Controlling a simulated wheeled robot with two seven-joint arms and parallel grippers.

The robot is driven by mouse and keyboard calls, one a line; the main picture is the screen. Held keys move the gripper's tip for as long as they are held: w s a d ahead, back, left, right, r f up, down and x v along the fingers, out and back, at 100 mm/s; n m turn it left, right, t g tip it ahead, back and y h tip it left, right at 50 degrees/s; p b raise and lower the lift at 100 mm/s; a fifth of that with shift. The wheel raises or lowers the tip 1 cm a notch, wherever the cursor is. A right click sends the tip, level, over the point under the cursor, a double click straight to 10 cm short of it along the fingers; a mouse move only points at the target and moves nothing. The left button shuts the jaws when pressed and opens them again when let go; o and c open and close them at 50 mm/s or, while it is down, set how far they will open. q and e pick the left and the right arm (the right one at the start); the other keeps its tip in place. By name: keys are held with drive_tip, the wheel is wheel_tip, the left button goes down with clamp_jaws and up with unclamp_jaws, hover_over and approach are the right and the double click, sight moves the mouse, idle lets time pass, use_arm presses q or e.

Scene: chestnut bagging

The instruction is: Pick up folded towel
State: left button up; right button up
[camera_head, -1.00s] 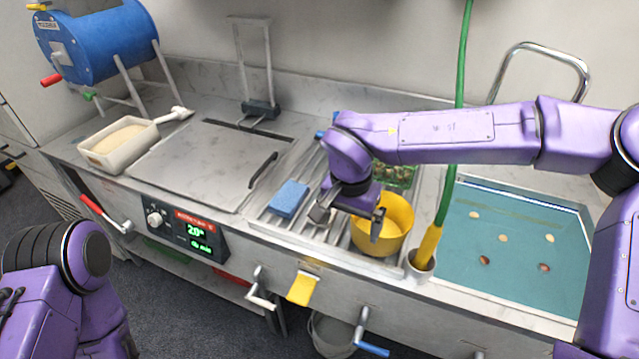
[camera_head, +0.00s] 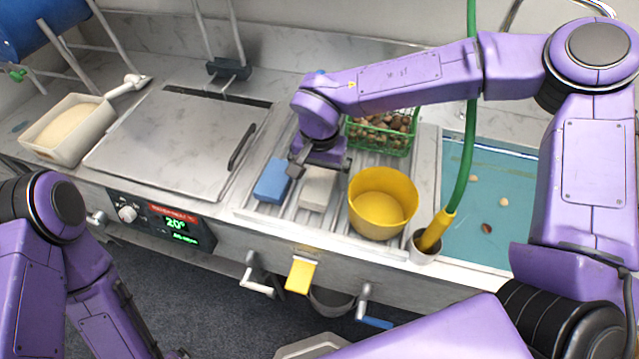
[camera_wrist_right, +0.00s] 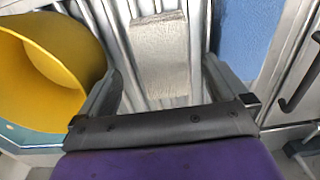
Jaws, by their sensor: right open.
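A folded towel (camera_head: 318,190), off-white and block-shaped, lies on the ribbed metal rack between a blue block (camera_head: 272,181) and a yellow bowl (camera_head: 382,202). The towel also shows in the right wrist view (camera_wrist_right: 160,58), lying between and beyond the fingers. My right gripper (camera_head: 320,172) is open and empty above the towel's far part, pointing down. In the right wrist view the jaws (camera_wrist_right: 163,88) are spread wider than the towel, with a gap on both sides. My left arm shows at the left edge, but its gripper is out of view.
A green basket of chestnuts (camera_head: 382,133) stands behind the bowl. A green hose with a yellow nozzle (camera_head: 433,232) stands in a holder at right, near a water basin (camera_head: 475,222). A yellow cloth (camera_head: 300,276) hangs on the counter front. A closed metal lid (camera_head: 175,145) lies left.

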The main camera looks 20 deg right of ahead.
sight(319, 183)
drive_tip(key=f, duration=0.1)
drive_tip(key=w+f, duration=0.1)
drive_tip(key=f, duration=0.1)
drive_tip(key=shift+f, duration=0.1)
drive_tip(key=shift+s, duration=0.15)
drive_tip(key=shift+s+r, duration=0.15)
drive_tip(key=shift+r, duration=0.05)
drive_tip(key=shift+c, duration=0.9)
drive_tip(key=c, duration=1)
drive_tip(key=shift+o, duration=0.2)
